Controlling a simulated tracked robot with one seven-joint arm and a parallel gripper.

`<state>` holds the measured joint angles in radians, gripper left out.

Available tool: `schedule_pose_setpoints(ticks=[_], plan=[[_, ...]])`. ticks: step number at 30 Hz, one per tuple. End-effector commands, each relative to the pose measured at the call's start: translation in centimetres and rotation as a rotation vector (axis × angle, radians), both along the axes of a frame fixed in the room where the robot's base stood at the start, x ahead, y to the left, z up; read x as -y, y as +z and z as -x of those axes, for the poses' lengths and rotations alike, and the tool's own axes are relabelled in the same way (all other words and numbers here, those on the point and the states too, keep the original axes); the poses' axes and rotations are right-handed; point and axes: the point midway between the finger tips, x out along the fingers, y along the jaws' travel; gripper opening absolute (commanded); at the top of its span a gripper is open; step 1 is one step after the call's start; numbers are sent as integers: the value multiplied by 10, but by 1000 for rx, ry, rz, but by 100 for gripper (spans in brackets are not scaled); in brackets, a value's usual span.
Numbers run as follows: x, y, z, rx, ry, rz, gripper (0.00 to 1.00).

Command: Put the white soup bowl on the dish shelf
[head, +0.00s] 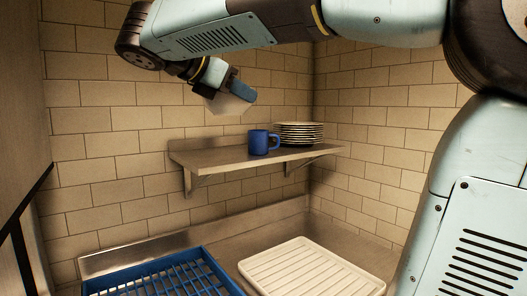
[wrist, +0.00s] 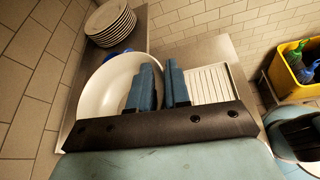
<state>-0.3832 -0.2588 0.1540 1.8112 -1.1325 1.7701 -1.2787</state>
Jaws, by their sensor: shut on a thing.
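The white soup bowl (head: 230,105) is in my gripper (head: 233,84), held in the air above the left part of the dish shelf (head: 205,159). It looks tilted in the head view. In the wrist view, the blue fingers of my gripper (wrist: 161,66) are shut on the near right side of the bowl (wrist: 104,88), whose empty inside shows. The dish shelf (wrist: 69,112) lies beyond and below the bowl there, partly hidden by it. In the head view the shelf's left end is bare, and a clear gap separates bowl and shelf.
A blue mug (head: 259,142) stands mid-shelf, with a stack of plates (head: 299,133) to its right. Below are a blue rack (head: 206,262) and a white ridged tray (head: 311,270) on the steel counter. The wrist view shows a yellow bin (wrist: 287,67) holding bottles. Tiled walls close the corner.

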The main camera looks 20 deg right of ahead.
Motion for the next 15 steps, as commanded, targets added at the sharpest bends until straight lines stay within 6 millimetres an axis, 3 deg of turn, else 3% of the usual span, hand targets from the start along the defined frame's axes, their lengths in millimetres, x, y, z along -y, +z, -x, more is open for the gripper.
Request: schedule_pose_setpoints(ticks=[8,15], plan=[[-2,-4,-10,-2,3,0,0],[-1,-25,-55,-3,3,0,0]])
